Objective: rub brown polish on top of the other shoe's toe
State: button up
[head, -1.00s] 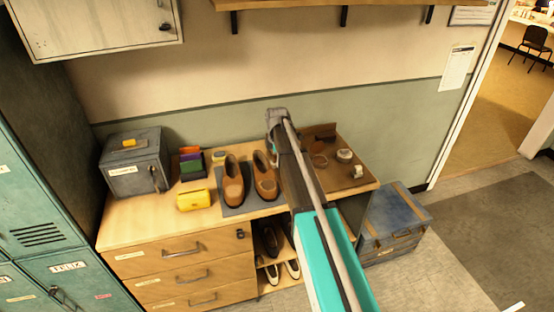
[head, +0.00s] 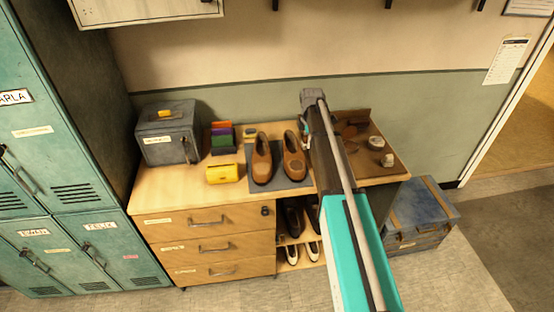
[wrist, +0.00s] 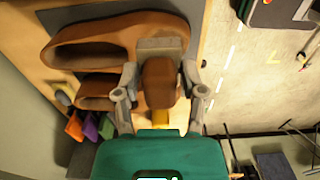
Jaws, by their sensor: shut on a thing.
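Two brown shoes stand side by side on a dark mat (head: 281,184) on the bench: the left shoe (head: 262,160) and the right shoe (head: 293,160), toes facing the front. In the wrist view the right shoe (wrist: 95,30) is the upper one and the left shoe (wrist: 95,88) lies partly behind it. My gripper (wrist: 160,82) is shut on a brown block-shaped applicator (wrist: 158,80) with a greyish edge. In that view the applicator overlaps the right shoe's toe end; I cannot tell whether they touch. In the head view my gripper (head: 306,130) is beside the right shoe, largely hidden by my arm.
A brown tray (head: 375,170) with small tins lies right of my arm. A blue trunk (head: 425,215) stands on the floor.

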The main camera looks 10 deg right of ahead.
jog(key=shift+f, duration=0.15)
notch_tip(320, 180, down, 3)
jog(key=b, duration=0.3)
jog(key=shift+d, duration=0.1)
dwell(0.4)
